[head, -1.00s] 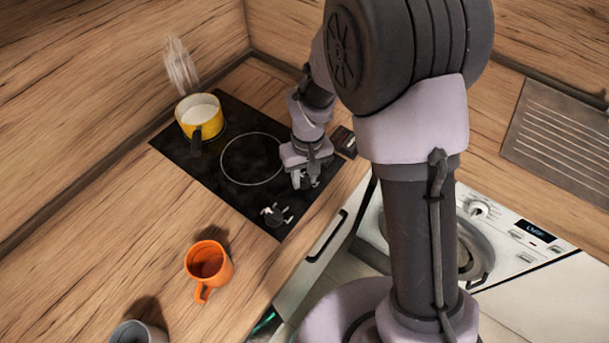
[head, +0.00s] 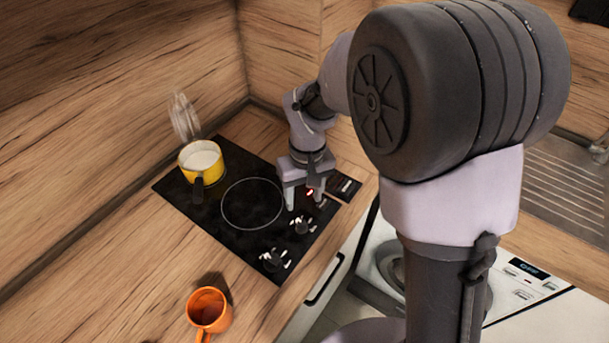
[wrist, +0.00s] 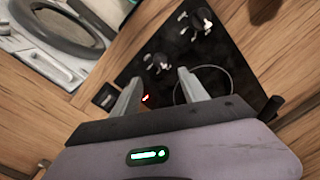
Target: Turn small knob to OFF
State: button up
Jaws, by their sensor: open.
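The black cooktop (head: 222,225) carries two dark knobs with white marks near its front edge. The knob nearer my gripper (head: 305,203) looks the smaller one (head: 302,224); it also shows in the wrist view (wrist: 157,63), just beyond my fingertips. The larger-looking knob (head: 274,259) is farther off and also shows in the wrist view (wrist: 197,22). I cannot read their settings. My gripper is open, fingers pointing down, empty and apart from both knobs. A red light (wrist: 146,98) glows on the cooktop between the fingers in the wrist view.
A small dark box (head: 346,187) lies right of my gripper. An orange mug (head: 208,309) stands on the wooden counter. A white washing machine (head: 520,285) is at the right.

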notch_tip(320, 180, up, 6)
jog(key=shift+w+d+f+p, duration=0.1)
jog(key=shift+d+f+p, duration=0.05)
jog(key=shift+p, duration=0.4)
